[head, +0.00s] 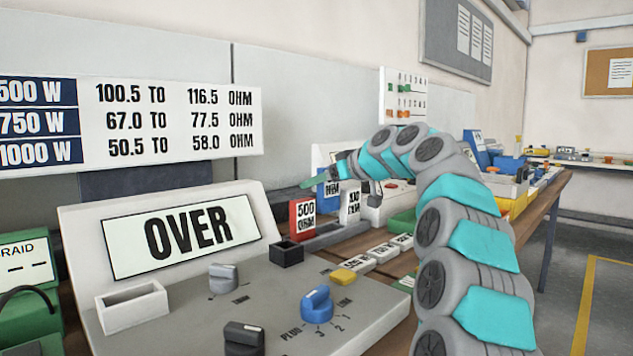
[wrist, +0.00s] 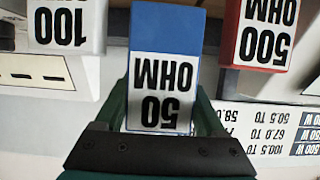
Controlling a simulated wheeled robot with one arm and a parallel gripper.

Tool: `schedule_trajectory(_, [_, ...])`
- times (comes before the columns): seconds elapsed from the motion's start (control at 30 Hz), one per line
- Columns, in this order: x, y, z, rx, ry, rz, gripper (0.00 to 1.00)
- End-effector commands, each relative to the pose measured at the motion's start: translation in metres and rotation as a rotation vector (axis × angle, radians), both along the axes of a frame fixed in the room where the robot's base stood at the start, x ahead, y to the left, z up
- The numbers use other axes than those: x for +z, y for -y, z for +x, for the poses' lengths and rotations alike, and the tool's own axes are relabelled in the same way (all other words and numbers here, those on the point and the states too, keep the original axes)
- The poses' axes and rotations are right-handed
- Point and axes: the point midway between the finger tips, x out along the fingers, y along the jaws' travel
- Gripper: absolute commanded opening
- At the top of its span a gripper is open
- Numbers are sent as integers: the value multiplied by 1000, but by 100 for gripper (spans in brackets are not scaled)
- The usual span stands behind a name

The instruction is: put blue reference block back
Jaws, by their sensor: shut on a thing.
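The blue reference block (wrist: 160,65), labelled 50 OHM, is between the two green fingers of my gripper (wrist: 160,110), which is shut on it. Its label appears upside down in the wrist view. In the head view the block (head: 331,188) shows small, between the red 500 OHM block (head: 303,218) and the white 100 OHM block (head: 350,203), at about their upper height. In the wrist view the white block (wrist: 66,25) is to its left and the red block (wrist: 265,32) to its right. Whether the blue block touches anything below is hidden.
A dark grey rack (head: 333,238) runs beside the red block. A small black open box (head: 287,253) stands in front of it. The grey console (head: 250,310) with knobs and an OVER display (head: 180,237) fills the foreground. White labelled pieces (head: 382,252) lie to the right.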

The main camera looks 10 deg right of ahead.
Motion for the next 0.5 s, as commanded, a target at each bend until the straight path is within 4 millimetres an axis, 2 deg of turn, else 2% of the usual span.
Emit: schedule_trajectory(0.5, [-37,0,-1,0,1,1,0])
